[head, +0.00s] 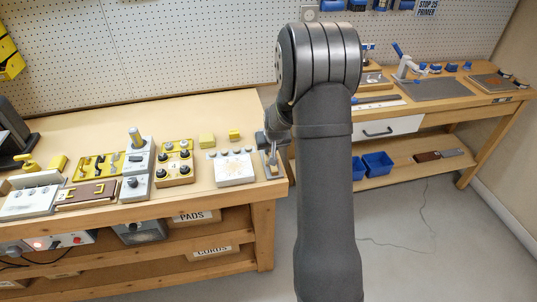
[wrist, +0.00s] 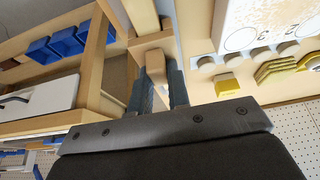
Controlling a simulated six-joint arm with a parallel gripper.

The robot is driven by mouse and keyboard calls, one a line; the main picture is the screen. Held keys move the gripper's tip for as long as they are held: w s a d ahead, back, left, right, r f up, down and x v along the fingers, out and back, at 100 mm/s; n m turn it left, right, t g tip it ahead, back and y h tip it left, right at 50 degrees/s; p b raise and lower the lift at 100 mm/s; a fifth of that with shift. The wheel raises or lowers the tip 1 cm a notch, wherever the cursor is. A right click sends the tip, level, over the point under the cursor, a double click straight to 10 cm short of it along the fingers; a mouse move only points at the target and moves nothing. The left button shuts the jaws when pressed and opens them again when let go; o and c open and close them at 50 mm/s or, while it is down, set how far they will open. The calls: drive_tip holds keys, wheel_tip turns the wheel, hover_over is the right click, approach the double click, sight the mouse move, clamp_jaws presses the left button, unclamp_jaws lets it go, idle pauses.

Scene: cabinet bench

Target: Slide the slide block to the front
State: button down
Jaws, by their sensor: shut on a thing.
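The slide block (wrist: 156,66) is a small tan piece with rounded edges, seen in the wrist view between the two fingers of my gripper (wrist: 159,88). My gripper is shut on it. In the head view my gripper (head: 271,143) reaches down to the slide fixture (head: 272,171) at the right end of the near bench. The block itself is too small and covered to make out clearly there.
A white board with numbered dial marks (head: 235,169) and several grey knobs stands just left of the fixture. Yellow blocks (head: 207,140) lie behind it. The bench's right edge is close beside the fixture. A second bench with a white drawer (head: 388,130) stands beyond a gap.

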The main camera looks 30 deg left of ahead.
drive_tip(key=shift+s+d+f, duration=0.2)
drive_tip(key=shift+f, duration=0.2)
drive_tip(key=shift+s+d+f, duration=0.15)
drive_tip(key=shift+s+f, duration=0.05)
drive_tip(key=shift+f, duration=0.15)
drive_tip(key=c, duration=1.6)
unclamp_jaws()
drive_tip(key=shift+c, duration=0.2)
drive_tip(key=shift+o, duration=0.8)
drive_tip(key=shift+w+r, duration=0.1)
drive_tip(key=shift+r, duration=0.75)
drive_tip(key=r, duration=0.3)
drive_tip(key=shift+w+a+r, duration=0.1)
drive_tip(key=shift+w+a, duration=0.05)
drive_tip(key=shift+a, duration=0.05)
wheel_tip(320, 180, up, 7)
drive_tip(key=shift+f, duration=0.2)
drive_tip(key=shift+f, duration=0.1)
wheel_tip(320, 180, down, 8)
drive_tip(key=shift+f, duration=0.1)
